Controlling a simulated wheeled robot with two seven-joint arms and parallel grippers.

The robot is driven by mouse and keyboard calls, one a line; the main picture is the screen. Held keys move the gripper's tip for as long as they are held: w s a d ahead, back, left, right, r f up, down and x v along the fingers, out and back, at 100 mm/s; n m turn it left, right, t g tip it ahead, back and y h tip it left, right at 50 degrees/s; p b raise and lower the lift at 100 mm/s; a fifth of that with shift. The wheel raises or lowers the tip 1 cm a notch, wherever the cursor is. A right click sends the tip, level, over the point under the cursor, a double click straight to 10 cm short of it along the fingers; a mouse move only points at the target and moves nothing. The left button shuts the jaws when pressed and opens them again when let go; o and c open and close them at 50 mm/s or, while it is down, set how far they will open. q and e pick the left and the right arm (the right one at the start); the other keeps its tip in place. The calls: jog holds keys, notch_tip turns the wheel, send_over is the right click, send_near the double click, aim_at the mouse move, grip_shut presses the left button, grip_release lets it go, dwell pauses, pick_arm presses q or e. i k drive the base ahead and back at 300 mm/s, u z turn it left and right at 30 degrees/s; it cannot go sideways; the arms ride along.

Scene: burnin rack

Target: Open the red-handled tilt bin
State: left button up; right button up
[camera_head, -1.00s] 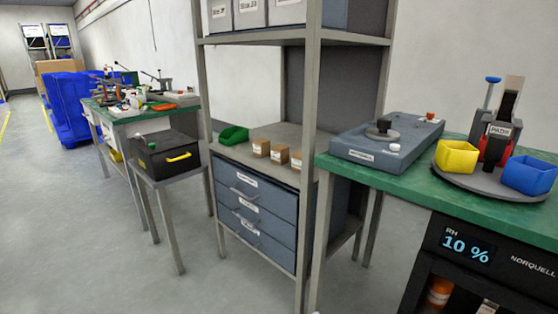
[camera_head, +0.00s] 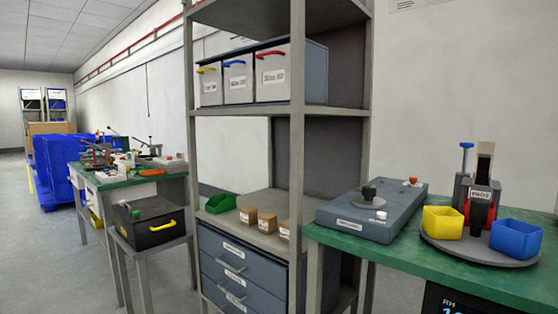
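Three grey tilt bins stand side by side on the upper shelf of the rack. The red-handled tilt bin (camera_head: 274,77) is the rightmost of them, with a red handle (camera_head: 271,52) along its top front and a white label on its face. It looks closed, its front in line with the others. The blue-handled bin (camera_head: 238,81) is in the middle and the yellow-handled bin (camera_head: 209,86) is at the left. Neither of my grippers shows in the head view.
A rack post (camera_head: 298,150) stands just right of the red-handled bin. Below are a green bin (camera_head: 221,203), small brown boxes (camera_head: 267,222) and drawers (camera_head: 235,268). A green bench (camera_head: 400,265) at the right holds a yellow bin (camera_head: 442,222) and a blue bin (camera_head: 516,238).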

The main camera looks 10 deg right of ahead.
aim_at(276, 92)
jog(key=z, duration=0.05)
jog(key=k, duration=0.65)
jog(key=z, duration=0.65)
jog(key=i, duration=1.1)
jog(key=u, duration=0.2)
